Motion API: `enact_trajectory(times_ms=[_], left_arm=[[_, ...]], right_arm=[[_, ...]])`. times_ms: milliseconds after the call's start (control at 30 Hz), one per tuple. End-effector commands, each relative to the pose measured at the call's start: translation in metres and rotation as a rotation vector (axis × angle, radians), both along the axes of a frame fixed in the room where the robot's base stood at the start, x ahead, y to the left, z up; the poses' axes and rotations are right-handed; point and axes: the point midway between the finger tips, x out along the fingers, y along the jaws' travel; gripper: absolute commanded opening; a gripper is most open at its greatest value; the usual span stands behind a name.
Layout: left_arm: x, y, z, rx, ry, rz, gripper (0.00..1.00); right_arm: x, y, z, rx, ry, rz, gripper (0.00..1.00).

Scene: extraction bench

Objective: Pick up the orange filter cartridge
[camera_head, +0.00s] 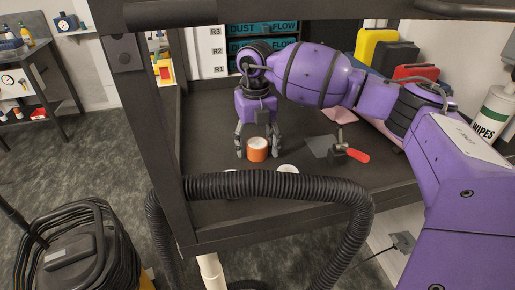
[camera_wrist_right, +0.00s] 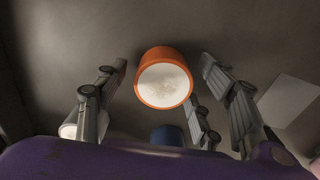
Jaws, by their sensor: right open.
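The orange filter cartridge (camera_head: 257,155) stands upright on the dark bench and has a pale round top. In the right wrist view the orange cartridge (camera_wrist_right: 165,55) lies between the finger tips. My right gripper (camera_head: 258,150) points down with its fingers open on either side of the cartridge. I see a gap on both sides in the right wrist view, so no grip shows. My left gripper is not in view.
A white-topped round piece (camera_head: 287,169) stands close by, partly behind the black hose (camera_head: 270,184) along the front edge. A blue piece (camera_wrist_right: 168,134) and a white one (camera_wrist_right: 70,128) show near the fingers. A red-handled clamp (camera_head: 354,155) is to the right.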

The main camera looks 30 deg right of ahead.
Motion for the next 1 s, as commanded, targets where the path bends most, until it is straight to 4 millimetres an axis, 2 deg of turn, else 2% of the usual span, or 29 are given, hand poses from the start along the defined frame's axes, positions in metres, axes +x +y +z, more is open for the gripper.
enact_trajectory(times_ms=[200, 567, 867, 1000], left_arm=[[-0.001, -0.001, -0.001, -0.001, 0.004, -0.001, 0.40], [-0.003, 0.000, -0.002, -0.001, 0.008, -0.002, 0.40], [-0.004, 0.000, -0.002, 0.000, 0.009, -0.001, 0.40], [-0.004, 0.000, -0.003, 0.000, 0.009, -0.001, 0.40]], right_arm=[[0.000, 0.000, -0.001, 0.001, -0.001, 0.000, 0.61], [0.000, 0.000, -0.001, 0.000, -0.001, 0.000, 0.14], [0.001, 0.000, 0.001, 0.001, -0.002, 0.000, 0.13], [0.001, 0.000, 0.011, 0.000, -0.004, 0.000, 0.13]])
